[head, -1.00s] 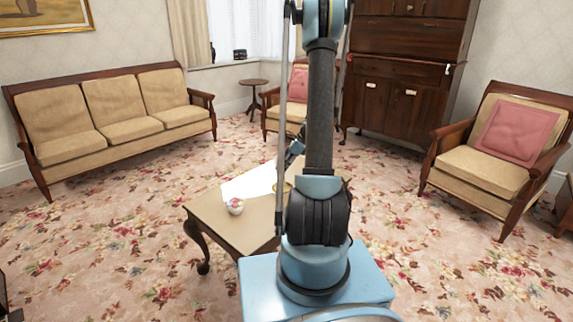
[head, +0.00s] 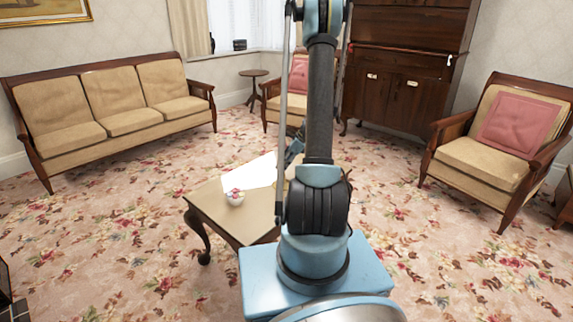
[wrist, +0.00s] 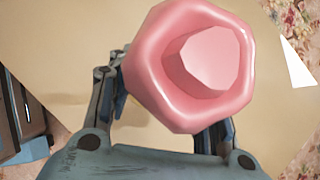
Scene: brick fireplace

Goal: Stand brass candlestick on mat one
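A pink, glossy, many-sided flared top (wrist: 190,65) fills the middle of the wrist view, close to the camera. I cannot tell whether it belongs to the brass candlestick; no clear brass body shows. My gripper (wrist: 163,100) has one finger to the left of this top and one below it to the right. The pink top hides the fingertips, so a grip on its stem cannot be confirmed. In the head view my arm hides most of the gripper. A white flat patch, perhaps mat one, lies on the table (head: 250,172) and shows at right in the wrist view (wrist: 297,60).
The low wooden table (head: 225,216) stands before me. A sofa (head: 110,115), armchairs (head: 485,165) and a dark cabinet (head: 405,90) stand farther back, with open carpet between.

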